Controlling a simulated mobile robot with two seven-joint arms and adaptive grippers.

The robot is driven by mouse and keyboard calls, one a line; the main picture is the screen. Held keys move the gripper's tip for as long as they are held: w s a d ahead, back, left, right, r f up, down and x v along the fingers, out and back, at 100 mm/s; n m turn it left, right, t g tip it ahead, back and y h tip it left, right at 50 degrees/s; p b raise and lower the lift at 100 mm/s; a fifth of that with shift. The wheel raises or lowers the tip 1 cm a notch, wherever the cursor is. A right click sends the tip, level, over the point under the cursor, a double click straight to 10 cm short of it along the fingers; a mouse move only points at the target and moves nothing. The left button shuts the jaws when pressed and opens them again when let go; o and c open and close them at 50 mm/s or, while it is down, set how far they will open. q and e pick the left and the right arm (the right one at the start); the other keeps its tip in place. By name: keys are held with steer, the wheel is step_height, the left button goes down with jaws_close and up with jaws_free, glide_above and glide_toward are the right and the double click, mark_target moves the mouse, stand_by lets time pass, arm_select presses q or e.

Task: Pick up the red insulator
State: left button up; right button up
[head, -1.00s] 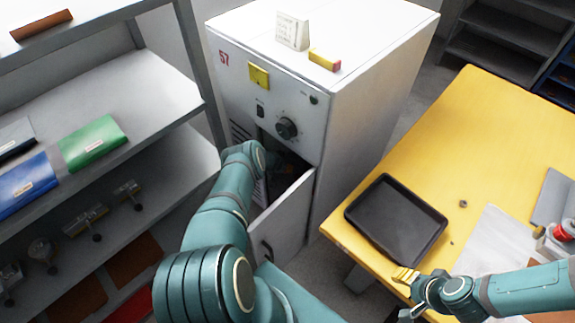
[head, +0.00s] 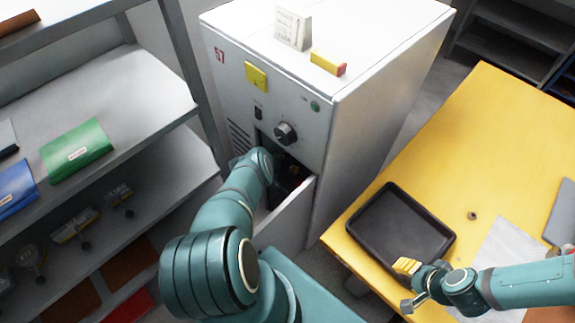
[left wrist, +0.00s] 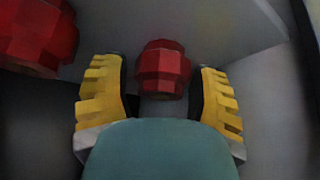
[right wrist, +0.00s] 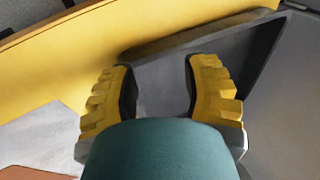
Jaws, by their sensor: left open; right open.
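A red faceted piece (left wrist: 162,68), which looks like the red insulator, is between the fingertips of my left gripper (left wrist: 158,88) in the left wrist view. The gripper is open, with a gap visible on both sides of the piece. A second, larger-looking red part (left wrist: 38,35) shows at the upper left of that view. In the head view my left arm reaches into the cabinet's open compartment (head: 290,172), and its gripper is mostly hidden there. My right gripper (head: 407,285) is open and empty near the yellow table's front edge.
The white cabinet (head: 370,120) has its door (head: 288,218) open beside my left arm. A black tray (head: 395,225) lies on the yellow table (head: 470,150). Grey shelves (head: 150,85) with green and blue boxes stand at the left.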

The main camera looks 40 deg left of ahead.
arm_select(q)
steer(key=shift+f, duration=0.15)
arm_select(e)
steer(key=shift+w, duration=0.1)
arm_select(q)
steer(key=shift+c, duration=0.2)
steer(key=c, duration=1)
steer(key=shift+o, duration=0.2)
